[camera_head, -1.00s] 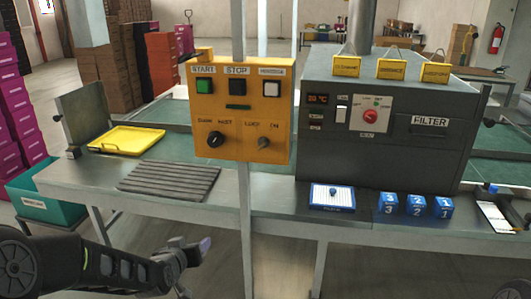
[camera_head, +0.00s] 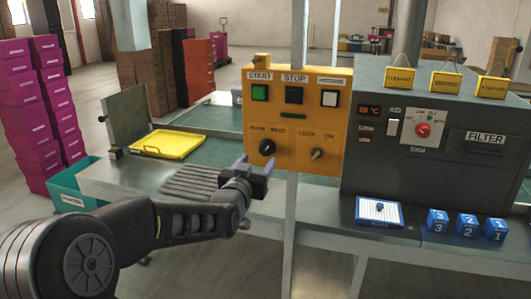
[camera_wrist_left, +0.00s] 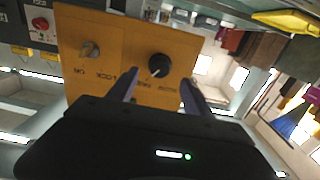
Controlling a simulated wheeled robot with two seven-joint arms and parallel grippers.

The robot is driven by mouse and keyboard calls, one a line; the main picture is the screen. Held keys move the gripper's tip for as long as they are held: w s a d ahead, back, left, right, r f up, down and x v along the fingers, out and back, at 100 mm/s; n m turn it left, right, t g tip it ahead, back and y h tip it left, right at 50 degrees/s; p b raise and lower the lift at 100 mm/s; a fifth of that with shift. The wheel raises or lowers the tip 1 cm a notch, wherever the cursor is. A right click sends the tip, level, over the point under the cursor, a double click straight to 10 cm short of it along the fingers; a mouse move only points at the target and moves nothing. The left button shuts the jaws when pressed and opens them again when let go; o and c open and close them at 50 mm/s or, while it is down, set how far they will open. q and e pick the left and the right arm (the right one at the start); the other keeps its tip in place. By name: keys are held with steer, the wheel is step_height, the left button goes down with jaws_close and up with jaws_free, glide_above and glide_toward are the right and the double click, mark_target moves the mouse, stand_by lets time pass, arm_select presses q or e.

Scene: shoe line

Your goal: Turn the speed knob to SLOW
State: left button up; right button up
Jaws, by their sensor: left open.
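The yellow control box (camera_head: 293,147) stands on a post at the table's front. Its black speed knob (camera_head: 267,147) is at the lower left, under small labels I cannot read clearly. A second, metal knob (camera_head: 316,154) sits to its right. My left gripper (camera_head: 254,166) is open and empty, just below and in front of the black knob. In the left wrist view the box appears upside down, and the black knob (camera_wrist_left: 159,66) is ahead of the left gripper (camera_wrist_left: 158,82), roughly between its two fingers. I cannot tell whether they touch it. My right gripper is not in view.
Green, black and white buttons line the top of the box. A grey oven (camera_head: 432,135) stands to the right, with a blue-rimmed tray (camera_head: 379,224) and blue numbered blocks (camera_head: 467,225) before it. A yellow tray (camera_head: 166,145) and ribbed mat (camera_head: 190,184) lie left.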

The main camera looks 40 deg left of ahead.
mark_target(265, 151)
arm_select(q)
steer(key=p+x, duration=0.1)
steer(key=x, duration=0.6)
steer(key=shift+s, duration=0.1)
steer(key=shift+c, duration=0.3)
jaws_close()
